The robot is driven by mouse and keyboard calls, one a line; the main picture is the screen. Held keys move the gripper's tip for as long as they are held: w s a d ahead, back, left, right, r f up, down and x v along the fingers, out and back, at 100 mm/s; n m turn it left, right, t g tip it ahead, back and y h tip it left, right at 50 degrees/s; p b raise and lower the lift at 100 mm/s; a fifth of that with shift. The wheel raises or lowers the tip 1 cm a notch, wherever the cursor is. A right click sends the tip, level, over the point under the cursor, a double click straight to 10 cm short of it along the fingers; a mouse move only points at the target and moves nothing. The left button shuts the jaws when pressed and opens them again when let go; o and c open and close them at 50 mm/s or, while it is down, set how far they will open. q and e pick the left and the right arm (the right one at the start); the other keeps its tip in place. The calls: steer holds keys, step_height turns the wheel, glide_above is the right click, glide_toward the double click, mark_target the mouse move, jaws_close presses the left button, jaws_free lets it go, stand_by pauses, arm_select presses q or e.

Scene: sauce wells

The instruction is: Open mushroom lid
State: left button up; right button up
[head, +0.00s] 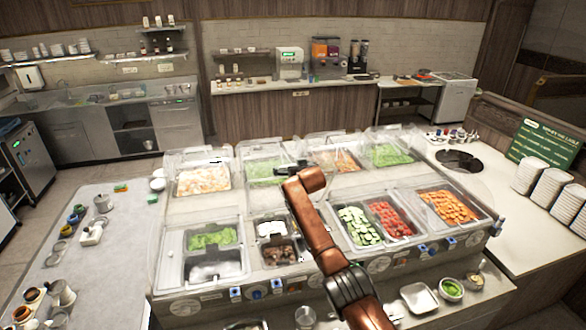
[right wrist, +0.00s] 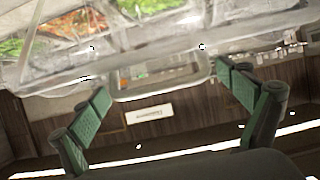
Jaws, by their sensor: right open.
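Dark brown pieces that look like mushrooms (head: 279,253) lie in a small well in the front middle of the counter. I cannot make out a separate lid over them. Clear covers (head: 200,158) stand over the back row of wells. My right arm reaches up across the counter, and its dark gripper (head: 291,171) is over the back wells, beyond the brown pieces. In the right wrist view my right gripper (right wrist: 168,95) has its green-padded fingers wide apart. A pale, rounded bar or frame (right wrist: 160,92) shows between them; contact cannot be told. My left gripper is out of view.
Wells with lettuce (head: 210,240), cucumber (head: 358,226), tomatoes (head: 390,219) and carrots (head: 449,206) flank the arm. Stacked white plates (head: 530,175) and a green sign (head: 545,145) stand at right. Cups and jars stand on the left counter (head: 120,235).

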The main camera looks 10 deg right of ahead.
steer(key=shift+s, duration=0.1)
steer(key=v, duration=1.1)
steer(key=shift+s+r, duration=0.25)
steer(key=shift+s, duration=0.1)
